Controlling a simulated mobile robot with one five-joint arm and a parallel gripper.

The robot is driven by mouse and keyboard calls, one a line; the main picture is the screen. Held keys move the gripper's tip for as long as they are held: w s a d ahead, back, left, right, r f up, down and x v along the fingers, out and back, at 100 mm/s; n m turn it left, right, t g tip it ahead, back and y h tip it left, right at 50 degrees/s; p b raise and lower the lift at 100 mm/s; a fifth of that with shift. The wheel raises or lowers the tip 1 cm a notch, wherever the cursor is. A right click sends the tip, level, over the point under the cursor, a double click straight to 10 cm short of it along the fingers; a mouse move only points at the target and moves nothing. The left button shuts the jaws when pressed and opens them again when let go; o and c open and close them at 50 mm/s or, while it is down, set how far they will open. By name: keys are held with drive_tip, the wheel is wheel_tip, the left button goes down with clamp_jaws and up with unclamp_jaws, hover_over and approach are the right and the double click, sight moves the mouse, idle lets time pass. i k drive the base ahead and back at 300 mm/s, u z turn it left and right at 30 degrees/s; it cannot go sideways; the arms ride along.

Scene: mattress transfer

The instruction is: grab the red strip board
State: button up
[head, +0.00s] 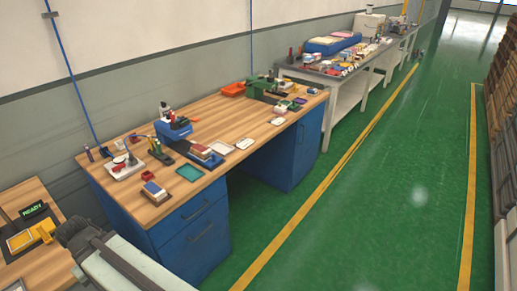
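I cannot tell for sure which thing is the red strip board. Small red pieces (148,175) lie near the front left of the wooden-topped workbench (215,125). A dark red board-like piece (200,152) sits on a small stack nearer the middle of the bench. All are too small to read in detail. My gripper does not show in the head view.
The bench has blue drawer cabinets (195,240) below. A red-orange tray (232,89) and green machine (263,88) stand farther back. A grey table (345,75) with many items lies beyond. The green floor (350,220) is clear; stacked goods (505,110) line the right.

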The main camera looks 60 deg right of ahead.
sight(201, 151)
drive_tip(key=z, duration=0.3)
drive_tip(key=i, duration=1)
